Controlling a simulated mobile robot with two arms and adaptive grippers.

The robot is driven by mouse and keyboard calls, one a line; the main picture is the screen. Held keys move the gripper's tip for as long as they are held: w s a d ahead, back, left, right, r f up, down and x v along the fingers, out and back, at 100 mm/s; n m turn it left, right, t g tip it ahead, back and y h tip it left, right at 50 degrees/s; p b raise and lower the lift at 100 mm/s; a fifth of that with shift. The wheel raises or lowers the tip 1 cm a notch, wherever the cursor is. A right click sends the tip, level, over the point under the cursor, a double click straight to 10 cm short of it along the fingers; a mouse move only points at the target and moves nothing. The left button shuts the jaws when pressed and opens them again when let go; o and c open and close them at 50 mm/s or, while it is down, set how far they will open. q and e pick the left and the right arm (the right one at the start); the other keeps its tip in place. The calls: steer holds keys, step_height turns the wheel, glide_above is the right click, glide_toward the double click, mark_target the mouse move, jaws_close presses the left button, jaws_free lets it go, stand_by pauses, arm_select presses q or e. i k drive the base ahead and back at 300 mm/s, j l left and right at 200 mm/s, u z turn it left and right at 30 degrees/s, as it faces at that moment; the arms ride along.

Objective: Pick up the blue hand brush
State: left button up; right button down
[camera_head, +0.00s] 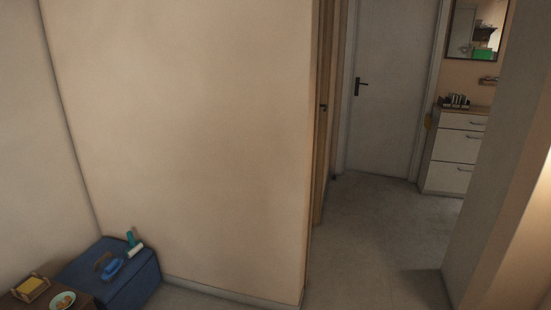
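The blue hand brush (112,269) appears to be the small bright blue item on top of a dark blue box (140,287) in the lower left corner of the room. A teal and white item (134,245), perhaps a roller, stands or leans near the back right of the same box top. The brush is small and far off, so its bristles are not clear. Neither of my grippers is in view.
A brown surface at the lower left holds a yellow item in a wooden holder (31,288) and a plate with food (62,300). A beige wall (190,140) fills the middle. Clear floor (370,240) runs to a white door (392,90) and a drawer cabinet (455,150).

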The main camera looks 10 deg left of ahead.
mark_target(115, 266)
steer(key=i+u, duration=0.2)
steer(key=i, duration=0.25)
steer(key=i+l+u, duration=0.2)
steer(key=i, duration=0.25)
steer(key=i+u, duration=0.2)
steer(key=i, duration=0.25)
steer(key=i+j+u, duration=0.15)
steer(key=i+u, duration=0.7)
steer(key=u, duration=0.15)
